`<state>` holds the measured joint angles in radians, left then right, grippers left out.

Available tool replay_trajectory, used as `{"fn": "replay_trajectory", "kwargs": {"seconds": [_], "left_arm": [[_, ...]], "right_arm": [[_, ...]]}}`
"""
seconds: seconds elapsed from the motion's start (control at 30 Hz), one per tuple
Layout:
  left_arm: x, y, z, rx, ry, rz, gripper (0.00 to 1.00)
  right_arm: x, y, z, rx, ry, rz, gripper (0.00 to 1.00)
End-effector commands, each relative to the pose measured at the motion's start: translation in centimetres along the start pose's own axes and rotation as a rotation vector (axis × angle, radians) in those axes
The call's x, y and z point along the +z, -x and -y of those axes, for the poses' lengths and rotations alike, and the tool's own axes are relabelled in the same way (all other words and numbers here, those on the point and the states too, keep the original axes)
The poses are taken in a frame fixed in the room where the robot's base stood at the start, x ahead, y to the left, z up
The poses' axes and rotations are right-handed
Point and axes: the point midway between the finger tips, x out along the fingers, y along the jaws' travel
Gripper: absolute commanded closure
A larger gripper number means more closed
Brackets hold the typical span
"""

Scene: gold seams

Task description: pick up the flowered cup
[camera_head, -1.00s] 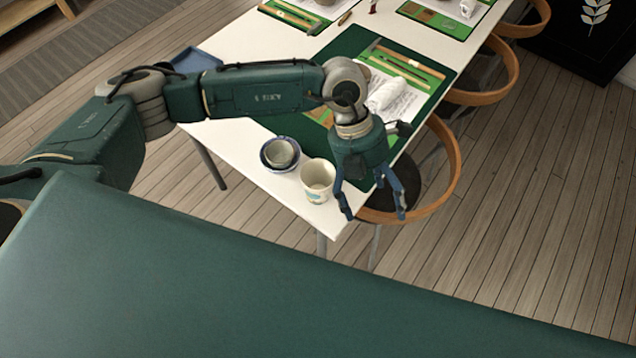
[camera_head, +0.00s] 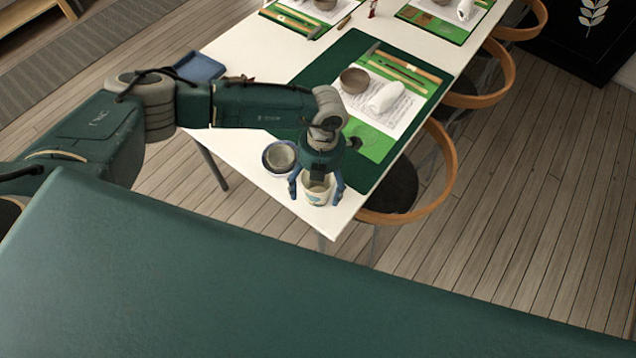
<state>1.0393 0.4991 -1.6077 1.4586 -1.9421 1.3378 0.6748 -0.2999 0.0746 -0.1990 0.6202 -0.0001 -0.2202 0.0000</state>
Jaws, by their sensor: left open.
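The flowered cup (camera_head: 317,196) is a cream cup with a blue motif on its side. It stands upright near the front corner of the white table (camera_head: 240,165). My left gripper (camera_head: 316,194) is open above it, with one blue finger on each side of the cup. Whether the fingers touch the cup I cannot tell. The gripper's body hides part of the cup's rim. My right gripper is not in view.
A dark green mat (camera_head: 330,70) holds a brown bowl (camera_head: 354,80), a white roll and wooden tools. A blue tray (camera_head: 200,67) lies behind my arm. Chairs (camera_head: 447,185) line the right edge.

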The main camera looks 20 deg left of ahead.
Motion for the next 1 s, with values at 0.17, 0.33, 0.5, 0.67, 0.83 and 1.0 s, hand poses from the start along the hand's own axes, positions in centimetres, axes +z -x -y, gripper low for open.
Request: {"fn": "replay_trajectory", "kwargs": {"seconds": [0.17,0.33,0.5,0.67,0.83,1.0], "left_arm": [[0.0,-1.7,0.1,-0.001,-0.001,-0.001,0.16],[0.0,-1.9,0.1,-0.002,-0.001,0.001,0.16],[0.0,-1.9,0.1,-0.002,-0.001,0.001,0.36],[0.0,-1.9,0.1,-0.002,-0.001,0.0,0.68],[0.0,-1.8,0.1,-0.002,-0.001,0.0,0.73],[0.0,-1.8,0.1,-0.002,-0.001,0.0,0.74]], "right_arm": [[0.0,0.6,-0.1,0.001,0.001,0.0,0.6],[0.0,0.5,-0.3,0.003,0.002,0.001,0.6],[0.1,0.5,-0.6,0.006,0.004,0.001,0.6],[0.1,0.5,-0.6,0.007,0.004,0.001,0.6],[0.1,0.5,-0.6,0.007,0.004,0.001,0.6],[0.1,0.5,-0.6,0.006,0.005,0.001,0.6]]}}
